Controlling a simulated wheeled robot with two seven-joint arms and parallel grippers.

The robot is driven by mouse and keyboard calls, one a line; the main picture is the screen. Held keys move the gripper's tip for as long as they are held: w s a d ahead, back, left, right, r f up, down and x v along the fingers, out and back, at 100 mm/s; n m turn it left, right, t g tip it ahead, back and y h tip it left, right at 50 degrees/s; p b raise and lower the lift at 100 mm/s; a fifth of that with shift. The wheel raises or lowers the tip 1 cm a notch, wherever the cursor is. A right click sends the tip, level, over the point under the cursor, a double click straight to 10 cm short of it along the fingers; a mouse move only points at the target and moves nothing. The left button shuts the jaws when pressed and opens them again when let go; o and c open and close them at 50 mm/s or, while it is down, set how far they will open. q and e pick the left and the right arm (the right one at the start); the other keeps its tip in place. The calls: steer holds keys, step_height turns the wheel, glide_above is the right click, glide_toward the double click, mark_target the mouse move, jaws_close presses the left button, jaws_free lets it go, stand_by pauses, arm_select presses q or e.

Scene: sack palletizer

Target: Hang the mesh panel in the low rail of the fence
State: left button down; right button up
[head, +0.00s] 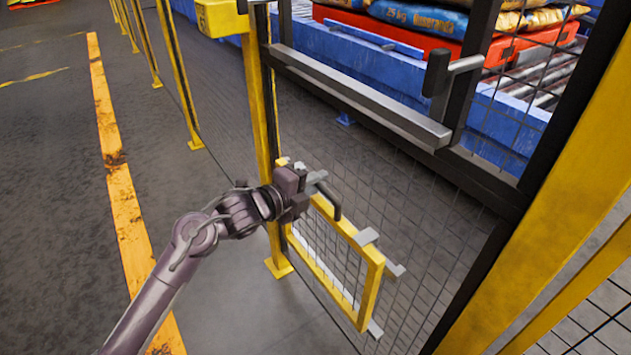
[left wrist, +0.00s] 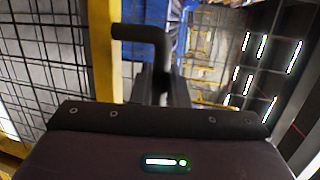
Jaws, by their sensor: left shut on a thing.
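The mesh panel has a yellow frame (head: 370,290) with grey tabs and stands tilted in the picture, low in front of the fence mesh. My left gripper (head: 312,184) is at the panel's upper left part, shut on a black bent handle (head: 331,203). The handle also shows in the left wrist view (left wrist: 142,34), rising beyond the gripper body. A grey rail (head: 360,97) runs across the dark fence frame, above and apart from the panel. I cannot tell whether the panel touches the floor or fence. My right gripper is out of view.
A yellow post (head: 262,110) stands just behind my left gripper. A black handle (head: 437,73) sticks out near the rail's right end. A thick yellow beam (head: 560,190) fills the right side. Behind the fence are sacks (head: 420,15) and a blue conveyor (head: 400,70). The left floor is clear.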

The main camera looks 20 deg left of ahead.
arm_select(q)
steer(key=shift+f+b, duration=0.85)
steer(key=shift+f, duration=0.3)
stand_by(1.3)
